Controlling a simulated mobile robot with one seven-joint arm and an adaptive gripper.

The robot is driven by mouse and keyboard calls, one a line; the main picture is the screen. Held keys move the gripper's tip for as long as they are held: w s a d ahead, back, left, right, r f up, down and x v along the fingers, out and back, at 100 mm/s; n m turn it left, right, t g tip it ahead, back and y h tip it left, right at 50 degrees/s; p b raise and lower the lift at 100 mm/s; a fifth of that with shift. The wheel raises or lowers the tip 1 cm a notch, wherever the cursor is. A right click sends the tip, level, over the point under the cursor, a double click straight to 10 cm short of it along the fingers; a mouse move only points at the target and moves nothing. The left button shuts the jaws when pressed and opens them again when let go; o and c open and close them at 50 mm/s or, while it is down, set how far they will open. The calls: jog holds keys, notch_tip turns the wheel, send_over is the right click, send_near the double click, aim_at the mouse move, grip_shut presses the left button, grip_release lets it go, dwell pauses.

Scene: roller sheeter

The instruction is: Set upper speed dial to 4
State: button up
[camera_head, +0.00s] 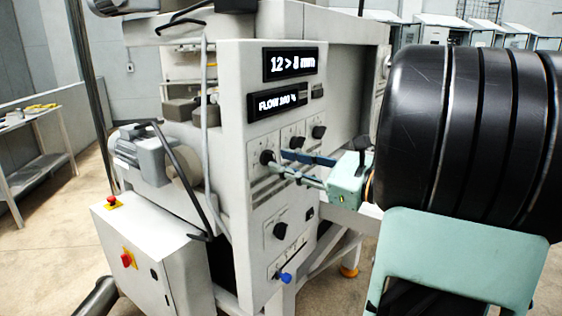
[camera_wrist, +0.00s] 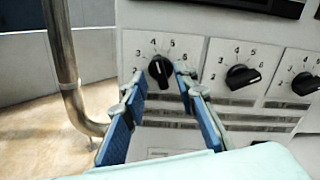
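The upper row holds three black dials. The left dial (camera_head: 267,157) faces my gripper and also shows in the wrist view (camera_wrist: 160,72), its pointer up and slightly left, close to the 4. Its label is too small to read, so I cannot tell which dial is the upper speed dial. My gripper (camera_wrist: 160,78) is open, with one blue-padded finger on each side of the left dial. A gap seems to show between each finger and the knob. In the head view my gripper (camera_head: 277,160) reaches the panel from the right.
The middle dial (camera_wrist: 242,77) and right dial (camera_wrist: 305,84) sit close to the right. A lower dial (camera_head: 280,230) and a blue knob (camera_head: 286,278) are below. Displays (camera_head: 290,64) are above. A vertical metal pipe (camera_wrist: 66,65) stands left of the panel.

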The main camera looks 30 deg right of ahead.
jog(key=v, duration=1)
jog(key=shift+s, duration=0.15)
dwell(0.4)
